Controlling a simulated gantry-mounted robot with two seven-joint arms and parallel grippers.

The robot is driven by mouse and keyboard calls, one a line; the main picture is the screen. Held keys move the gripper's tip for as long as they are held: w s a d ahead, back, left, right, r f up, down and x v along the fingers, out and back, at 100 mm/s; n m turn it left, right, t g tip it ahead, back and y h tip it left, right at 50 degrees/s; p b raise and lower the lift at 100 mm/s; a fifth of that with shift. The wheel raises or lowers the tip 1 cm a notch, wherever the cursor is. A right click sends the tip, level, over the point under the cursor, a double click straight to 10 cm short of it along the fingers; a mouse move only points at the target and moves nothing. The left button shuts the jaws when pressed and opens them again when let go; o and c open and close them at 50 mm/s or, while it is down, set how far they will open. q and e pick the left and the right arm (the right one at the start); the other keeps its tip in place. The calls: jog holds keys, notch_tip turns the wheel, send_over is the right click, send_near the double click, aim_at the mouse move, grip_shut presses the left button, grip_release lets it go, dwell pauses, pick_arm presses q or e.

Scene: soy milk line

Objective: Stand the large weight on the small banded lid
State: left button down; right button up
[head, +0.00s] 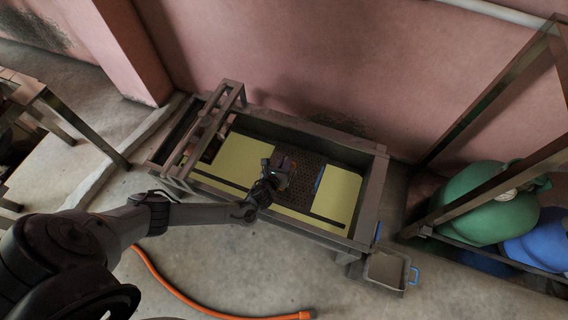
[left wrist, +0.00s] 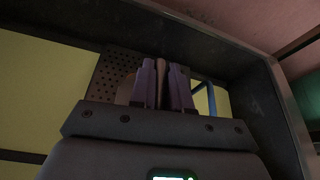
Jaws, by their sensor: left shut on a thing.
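My left gripper (head: 277,172) is over the dark perforated plate in the middle of the trough. In the left wrist view its purple fingers (left wrist: 167,84) are shut on a narrow brownish thing (left wrist: 174,82). Most of that thing is hidden, and I cannot tell for sure whether it is the large weight. A pale tan thing (left wrist: 125,91) shows partly behind the left finger. I cannot make out the small banded lid in either view. My right gripper is not in view.
The metal trough (head: 374,197) has yellow panels (head: 338,193) beside the perforated plate (head: 309,173). A blue thing (head: 318,180) stands at the plate's right edge. A frame (head: 207,125) crosses the trough's left end. Green (head: 487,203) and blue tanks stand at the right. An orange hose (head: 196,301) lies in front.

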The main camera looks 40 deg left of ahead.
pick_arm(q)
jog(key=c, duration=1.4)
grip_release()
jog(key=o, duration=0.3)
